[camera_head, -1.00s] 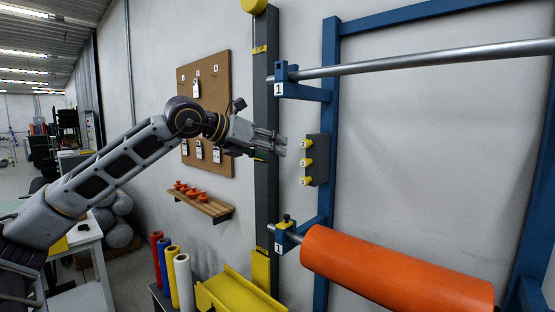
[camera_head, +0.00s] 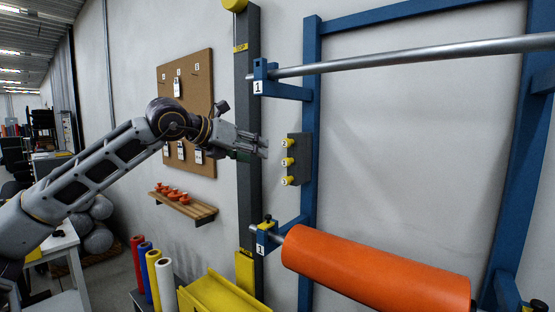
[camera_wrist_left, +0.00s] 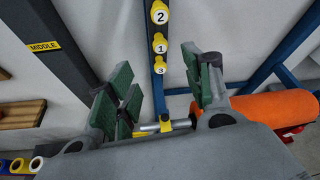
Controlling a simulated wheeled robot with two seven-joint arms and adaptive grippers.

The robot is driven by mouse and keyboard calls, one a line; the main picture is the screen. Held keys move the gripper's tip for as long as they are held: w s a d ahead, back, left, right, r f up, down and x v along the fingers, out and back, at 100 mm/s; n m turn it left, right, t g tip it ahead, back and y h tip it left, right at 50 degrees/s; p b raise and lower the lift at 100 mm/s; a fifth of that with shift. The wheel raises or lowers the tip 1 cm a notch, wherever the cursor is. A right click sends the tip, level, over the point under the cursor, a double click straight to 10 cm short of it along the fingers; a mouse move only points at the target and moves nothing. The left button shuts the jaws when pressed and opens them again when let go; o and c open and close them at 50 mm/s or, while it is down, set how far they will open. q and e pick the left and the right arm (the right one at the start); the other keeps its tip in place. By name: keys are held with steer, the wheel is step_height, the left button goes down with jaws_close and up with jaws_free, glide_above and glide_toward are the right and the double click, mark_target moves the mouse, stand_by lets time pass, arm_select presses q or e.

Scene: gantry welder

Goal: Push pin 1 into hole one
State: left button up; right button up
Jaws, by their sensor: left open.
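Several yellow pins stick out of a dark holder block (camera_head: 300,160) on a blue upright. In the left wrist view the top pin reads 2 (camera_wrist_left: 159,14), the middle one is pin 1 (camera_wrist_left: 160,48), and the lowest reads 3 (camera_wrist_left: 161,69). In the head view pin 1 (camera_head: 287,161) is the middle one. My left gripper (camera_head: 264,148) is open and empty, just left of the pins and apart from them; its spread green-padded fingers (camera_wrist_left: 165,90) show in the wrist view. Brackets labelled 1 sit above (camera_head: 259,87) and below (camera_head: 262,249). I cannot make out hole one.
A metal bar (camera_head: 400,60) runs from the upper bracket. An orange roll (camera_head: 375,270) hangs on the lower bar, below the pins. A dark post (camera_head: 247,190) stands behind the gripper. A small shelf (camera_head: 185,206) and a corkboard (camera_head: 205,90) are on the wall.

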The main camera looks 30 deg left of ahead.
mark_target(284, 162)
arm_select(q)
steer(key=p+x, duration=0.3)
steer(key=x, duration=0.5)
steer(key=shift+w+d, duration=0.1)
steer(key=shift+w, duration=0.15)
steer(key=shift+p+x, duration=0.75)
steer(key=shift+x, duration=0.65)
steer(key=shift+w+d+f, duration=0.1)
steer(key=shift+w+f, duration=0.1)
steer(key=shift+w, duration=0.2)
steer(key=shift+w+f, duration=0.1)
steer(key=shift+w, duration=0.05)
steer(key=c, duration=1)
steer(key=o, duration=0.3)
jaws_close()
arm_select(e)
steer(key=s+a+r, duration=0.1)
steer(key=a+r, duration=0.3)
steer(key=a, duration=0.1)
steer(key=shift+s+a+r+y, duration=0.15)
steer(key=shift+r+y, duration=0.2)
steer(key=shift+y, duration=0.05)
